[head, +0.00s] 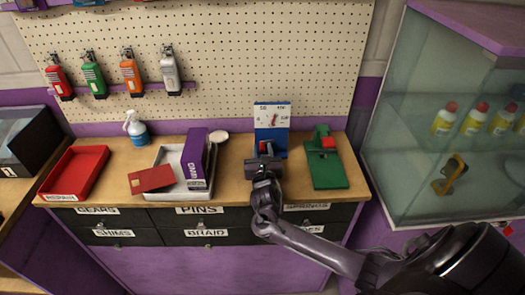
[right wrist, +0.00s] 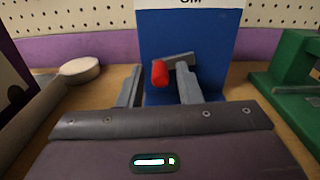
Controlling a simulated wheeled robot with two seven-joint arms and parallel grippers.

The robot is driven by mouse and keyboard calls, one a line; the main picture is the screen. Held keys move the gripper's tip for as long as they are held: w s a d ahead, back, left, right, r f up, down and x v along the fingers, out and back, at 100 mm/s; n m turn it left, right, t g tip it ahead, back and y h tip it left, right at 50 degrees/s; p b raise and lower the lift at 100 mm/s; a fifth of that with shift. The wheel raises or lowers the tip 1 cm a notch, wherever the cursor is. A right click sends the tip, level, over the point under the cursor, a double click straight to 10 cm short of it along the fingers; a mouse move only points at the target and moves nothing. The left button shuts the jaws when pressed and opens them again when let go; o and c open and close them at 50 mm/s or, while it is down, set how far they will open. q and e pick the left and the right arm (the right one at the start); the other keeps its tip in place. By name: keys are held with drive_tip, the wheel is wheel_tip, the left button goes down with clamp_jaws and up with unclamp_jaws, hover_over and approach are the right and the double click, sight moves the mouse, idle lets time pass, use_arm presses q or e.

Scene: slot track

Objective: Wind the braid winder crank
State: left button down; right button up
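The braid winder (head: 279,136) is a blue upright body with a white dial panel on top, standing at the back of the wooden workbench. Its blue face also fills the middle of the right wrist view (right wrist: 215,50). The crank shows there as a grey arm with a red knob (right wrist: 160,72). My right gripper (head: 263,152) is in front of the winder. In the right wrist view its two fingers (right wrist: 159,90) are apart, and the red knob appears between them, nearer the left one. I cannot tell whether a finger touches the crank. My left gripper is not in view.
A green tool (head: 328,172) stands right of the winder. A grey-white tray (head: 168,155) with a purple box and red card, a round pale object (head: 219,137), a spray bottle (head: 136,128) and a red tray (head: 76,172) are to the left. A glass cabinet (head: 420,140) is at right.

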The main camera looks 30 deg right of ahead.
drive_tip(key=c, duration=0.5)
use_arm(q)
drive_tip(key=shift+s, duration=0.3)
use_arm(e)
clamp_jaws()
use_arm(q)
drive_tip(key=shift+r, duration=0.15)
use_arm(e)
drive_tip(key=shift+r, duration=0.1)
